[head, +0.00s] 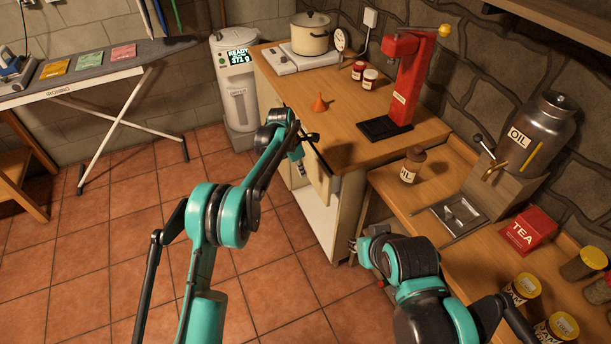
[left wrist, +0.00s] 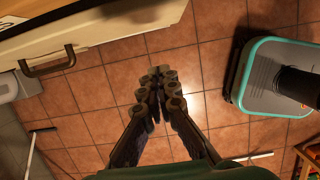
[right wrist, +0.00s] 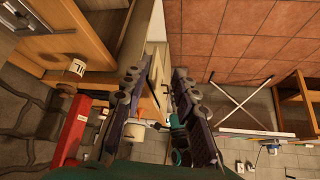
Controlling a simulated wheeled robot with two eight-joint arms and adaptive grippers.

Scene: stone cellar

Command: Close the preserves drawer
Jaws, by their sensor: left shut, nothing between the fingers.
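The preserves drawer (head: 319,182) stands out from the cabinet under the wooden counter; its cream front shows partly behind my left arm. Its inside is mostly hidden. In the left wrist view a pale front (left wrist: 128,32) with a dark bar handle (left wrist: 47,64) crosses the top left. My left gripper (left wrist: 160,84) is shut and empty, over the floor and apart from that front. In the head view it is small and partly hidden by its own wrist, beside the drawer. My right gripper (right wrist: 155,76) is open and empty, low beside the right-hand bench.
The counter (head: 355,150) holds a red press (head: 403,80), a pot (head: 310,36), jars and an orange funnel (head: 320,104). The bench at right holds an oil urn (head: 540,130) and a tea box (head: 528,230).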

